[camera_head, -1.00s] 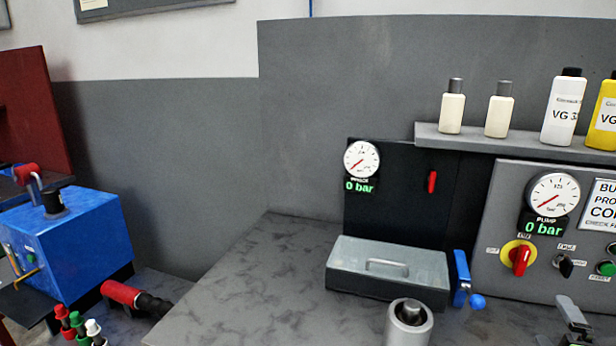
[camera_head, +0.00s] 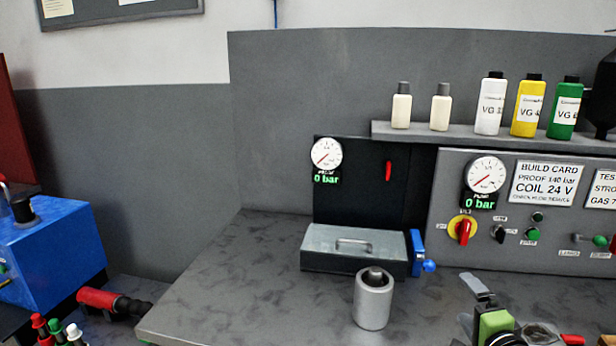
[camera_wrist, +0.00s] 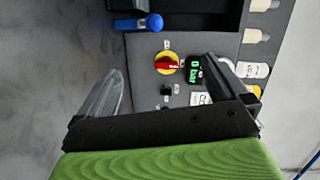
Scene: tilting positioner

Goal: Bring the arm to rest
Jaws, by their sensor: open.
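My gripper (camera_wrist: 165,82) shows in the wrist view with its two grey fingers spread wide and nothing between them. Its green body fills the bottom of that view. In the head view, part of my gripper (camera_head: 479,287) shows at the lower right, above the bench and in front of the control panel (camera_head: 400,285). The panel's red rotary switch on a yellow disc (camera_wrist: 168,64) shows between the fingers in the wrist view, with clear distance beyond them. The rest of my arm is mostly cut off by the lower edge of the head view.
A grey metal cylinder (camera_head: 373,302) stands on the bench, left of my gripper. Behind it are a lidded grey box (camera_head: 352,262) and a blue handle (camera_head: 419,254). Bottles line a shelf (camera_head: 500,140). A blue machine (camera_head: 50,250) stands left. The bench's left part is clear.

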